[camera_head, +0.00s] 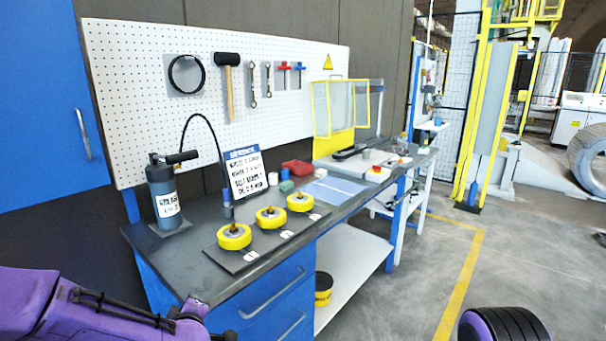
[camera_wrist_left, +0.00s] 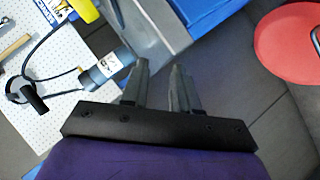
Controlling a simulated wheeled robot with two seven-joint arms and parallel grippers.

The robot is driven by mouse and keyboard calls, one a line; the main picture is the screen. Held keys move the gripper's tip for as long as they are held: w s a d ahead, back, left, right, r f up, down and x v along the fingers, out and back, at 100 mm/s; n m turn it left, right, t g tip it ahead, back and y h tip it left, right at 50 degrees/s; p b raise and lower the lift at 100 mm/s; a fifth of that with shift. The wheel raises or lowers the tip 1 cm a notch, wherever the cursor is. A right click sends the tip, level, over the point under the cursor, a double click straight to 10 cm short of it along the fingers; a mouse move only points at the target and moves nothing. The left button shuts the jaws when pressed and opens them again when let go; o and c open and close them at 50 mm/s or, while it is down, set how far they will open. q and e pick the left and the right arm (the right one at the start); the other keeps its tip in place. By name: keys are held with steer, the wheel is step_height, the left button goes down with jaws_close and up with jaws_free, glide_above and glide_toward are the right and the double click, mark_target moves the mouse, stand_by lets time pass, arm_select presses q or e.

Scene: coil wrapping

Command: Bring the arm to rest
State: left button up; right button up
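My left arm, purple, comes in low at the left of the head view, in front of the workbench (camera_head: 165,262). In the left wrist view my left gripper (camera_wrist_left: 160,66) has its two dark fingers apart, with nothing between them. It points toward the bench corner and the grey floor. In the head view I cannot make out its fingers. My right gripper is not in view; only a purple and black part of mine shows at the bottom right of the head view.
On the bench stand three yellow coils (camera_head: 234,237) on a dark board, a grey extinguisher-like bottle (camera_head: 163,196), a sign (camera_head: 244,172) and a red bin (camera_head: 297,167). A red round disc (camera_wrist_left: 288,45) shows in the left wrist view.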

arm_select(q)
steer(key=s+f+m+g+h, duration=0.1)
steer(key=s+f+m+g, duration=0.25)
steer(key=s+f, duration=1.15)
steer(key=s+a+f+m+g, duration=0.2)
steer(key=s+f, duration=0.3)
steer(key=s, duration=0.6)
steer(key=s+a+f+m+g, duration=0.2)
steer(key=s+f, duration=0.4)
steer(key=s, duration=0.5)
steer(key=shift+s+f+g, duration=0.15)
steer(key=shift+f+g, duration=0.15)
steer(key=shift+g, duration=0.35)
